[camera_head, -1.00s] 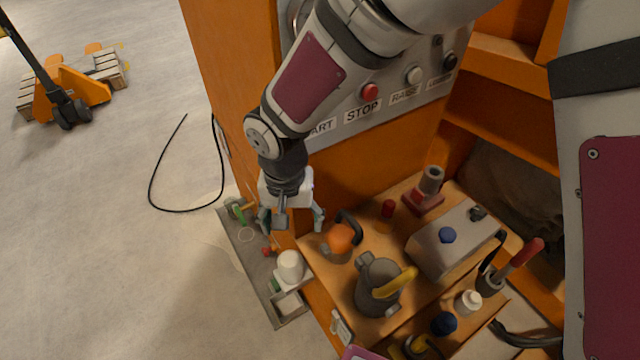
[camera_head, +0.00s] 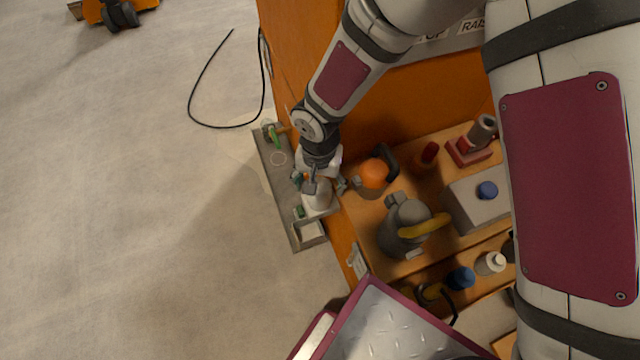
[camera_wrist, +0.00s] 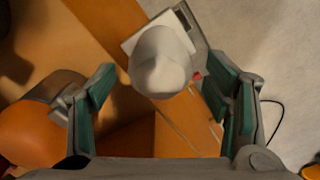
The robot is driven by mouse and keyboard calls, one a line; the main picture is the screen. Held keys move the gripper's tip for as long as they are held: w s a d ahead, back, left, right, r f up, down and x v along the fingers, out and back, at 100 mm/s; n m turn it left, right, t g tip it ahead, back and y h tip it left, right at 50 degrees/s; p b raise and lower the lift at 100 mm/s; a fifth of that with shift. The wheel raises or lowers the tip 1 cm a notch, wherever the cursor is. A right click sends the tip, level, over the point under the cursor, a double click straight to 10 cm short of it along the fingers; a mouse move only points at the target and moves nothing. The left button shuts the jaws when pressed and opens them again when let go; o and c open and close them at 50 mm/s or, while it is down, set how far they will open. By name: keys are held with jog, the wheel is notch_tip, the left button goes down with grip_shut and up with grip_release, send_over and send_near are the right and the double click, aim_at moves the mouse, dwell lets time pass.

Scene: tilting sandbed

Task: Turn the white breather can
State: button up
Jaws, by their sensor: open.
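The white breather can (camera_head: 317,195) stands on the narrow grey side tray (camera_head: 281,214), which runs along the edge of the orange cabinet. In the wrist view the can (camera_wrist: 160,62) is a rounded white cylinder on a pale square base, ahead of and between the two fingers. My gripper (camera_head: 322,183) is just above the can in the head view and partly hides its top. In the wrist view my gripper (camera_wrist: 165,98) is open, its green-padded fingers wide apart with nothing between the pads. The can appears just beyond the fingertips; contact is not visible.
An orange round-topped item (camera_head: 373,174) sits close to the right of my gripper. A grey jug with a yellow handle (camera_head: 402,228) stands on the wooden shelf. Green fittings (camera_head: 274,136) lie at the tray's far end. Open floor lies to the left.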

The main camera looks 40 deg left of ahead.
jog(key=shift+f, duration=0.6)
jog(key=c, duration=1.1)
jog(key=shift+c, duration=0.2)
